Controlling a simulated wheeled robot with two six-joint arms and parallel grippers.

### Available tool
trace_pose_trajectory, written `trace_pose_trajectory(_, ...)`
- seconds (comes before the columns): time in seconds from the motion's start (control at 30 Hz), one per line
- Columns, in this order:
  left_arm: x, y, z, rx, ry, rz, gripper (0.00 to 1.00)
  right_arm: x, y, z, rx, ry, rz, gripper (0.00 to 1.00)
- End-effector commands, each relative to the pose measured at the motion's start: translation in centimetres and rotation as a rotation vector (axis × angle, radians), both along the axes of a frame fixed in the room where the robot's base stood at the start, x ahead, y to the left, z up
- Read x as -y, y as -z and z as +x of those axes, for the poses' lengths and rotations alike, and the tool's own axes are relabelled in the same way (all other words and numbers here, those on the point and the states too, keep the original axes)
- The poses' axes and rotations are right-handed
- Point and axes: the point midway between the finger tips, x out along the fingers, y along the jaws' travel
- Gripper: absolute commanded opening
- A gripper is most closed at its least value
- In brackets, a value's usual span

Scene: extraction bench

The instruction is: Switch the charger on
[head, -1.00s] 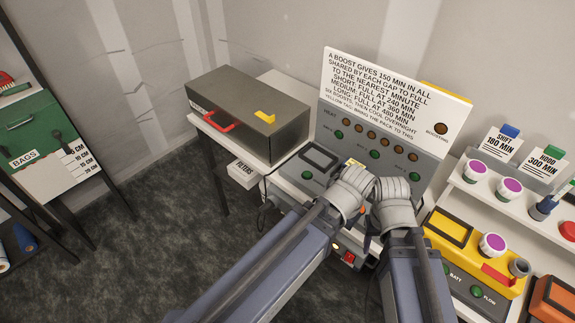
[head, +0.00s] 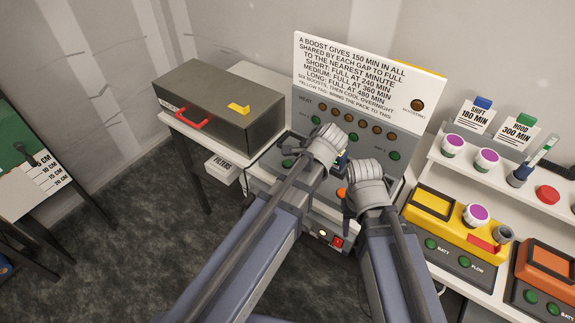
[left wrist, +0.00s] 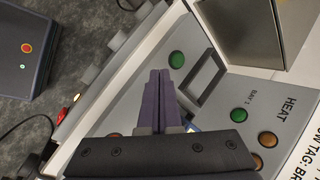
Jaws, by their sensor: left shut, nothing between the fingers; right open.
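The charger (head: 265,187) is the grey console below the white text board. A red rocker switch (head: 337,242) sits on its front face, beside a lit pale lamp (head: 323,233). My left gripper (head: 327,148) is over the charger's top; in the left wrist view its purple fingers (left wrist: 160,92) are shut and empty near the bay 1 screen (left wrist: 202,77). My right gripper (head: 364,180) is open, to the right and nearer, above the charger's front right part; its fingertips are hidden. Both are apart from the switch. The arms hide part of the charger.
A dark case with a red handle (head: 194,119) stands on the left bench. A yellow unit (head: 450,232) and a shelf with purple-topped jars (head: 487,159) stand right. In the left wrist view a dark box with a red button (left wrist: 27,48) is at upper left.

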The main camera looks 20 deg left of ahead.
Motion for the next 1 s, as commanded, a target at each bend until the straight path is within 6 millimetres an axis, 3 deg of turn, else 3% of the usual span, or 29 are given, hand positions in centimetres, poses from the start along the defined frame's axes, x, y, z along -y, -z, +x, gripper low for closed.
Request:
trace_pose_trajectory(0.03, -1.0, -0.2, 2.5, 0.001, 0.078, 0.072, 0.00, 0.0, 0.5, 0.0, 0.000, 0.000, 0.000, 0.50)
trace_pose_trajectory(0.1, -2.2, -1.0, 4.6, -0.008, 0.178, 0.168, 0.00, 0.0, 0.7, 0.0, 0.000, 0.000, 0.000, 0.50)
trace_pose_trajectory(0.3, -4.2, -2.4, 7.7, -0.037, 0.339, 0.334, 0.00, 0.0, 0.9, 0.0, 0.000, 0.000, 0.000, 0.50)
trace_pose_trajectory(0.77, -4.3, -2.4, 7.9, -0.043, 0.358, 0.354, 0.00, 0.0, 1.1, 0.0, 0.000, 0.000, 0.000, 0.50)
trace_pose_trajectory(1.0, -4.3, -0.9, 7.9, -0.042, 0.358, 0.353, 0.00, 0.0, 2.6, 0.0, 0.000, 0.000, 0.000, 0.50)
